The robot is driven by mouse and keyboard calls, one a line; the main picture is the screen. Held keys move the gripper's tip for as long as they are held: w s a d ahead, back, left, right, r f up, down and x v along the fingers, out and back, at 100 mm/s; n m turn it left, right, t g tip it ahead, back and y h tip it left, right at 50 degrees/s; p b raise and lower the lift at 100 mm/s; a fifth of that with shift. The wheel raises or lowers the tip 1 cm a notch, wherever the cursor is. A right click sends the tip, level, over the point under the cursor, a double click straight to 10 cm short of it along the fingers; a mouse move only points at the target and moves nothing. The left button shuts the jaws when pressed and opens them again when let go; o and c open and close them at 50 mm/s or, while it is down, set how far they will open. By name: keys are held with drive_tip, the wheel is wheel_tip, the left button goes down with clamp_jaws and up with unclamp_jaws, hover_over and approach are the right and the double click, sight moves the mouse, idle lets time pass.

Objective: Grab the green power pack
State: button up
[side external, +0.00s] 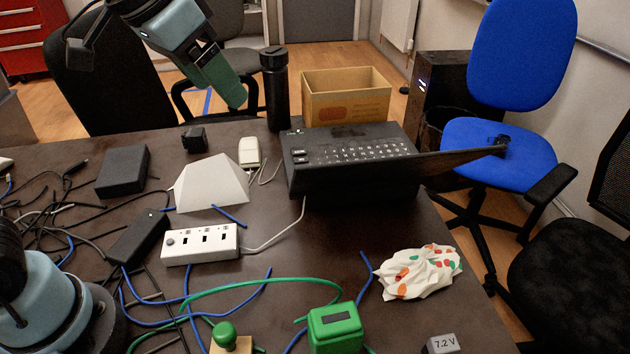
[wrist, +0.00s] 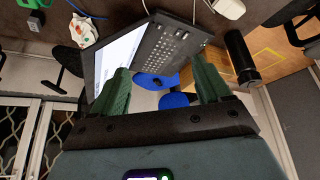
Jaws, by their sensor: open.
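The green power pack (side external: 335,328) is a boxy green block with a dark label on top, on the table at the near edge of the side view. In the wrist view, a green piece (wrist: 35,3) cut off at the top left edge may be it. My gripper (side external: 238,103) is high at the back of the table, left of the black bottle, far from the pack. In the wrist view its two green fingers (wrist: 160,82) are spread apart with nothing between them.
Between gripper and pack are an open laptop (side external: 350,160), a white wedge (side external: 210,183) and a power strip (side external: 200,243). Near the pack are a green cable (side external: 260,280), a green-knobbed item (side external: 225,335), crumpled paper (side external: 420,273) and a grey 7.2 V block (side external: 442,344). The bottle (side external: 275,90) stands behind.

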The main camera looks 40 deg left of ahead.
drive_tip(key=s+d+m+g, duration=0.2)
drive_tip(key=d+m+g, duration=0.15)
drive_tip(key=d, duration=1.05)
drive_tip(key=m+g+y, duration=0.1)
drive_tip(key=m+g, duration=0.1)
drive_tip(key=m, duration=0.1)
hover_over(336, 318)
wheel_tip(336, 318, down, 12)
drive_tip(key=shift+d+r, duration=0.1)
drive_tip(key=shift+r, duration=0.05)
drive_tip(key=shift+f, duration=6.25)
drive_tip(key=shift+c, duration=0.2)
drive_tip(key=c, duration=1.3)
drive_tip(key=shift+r, duration=0.1)
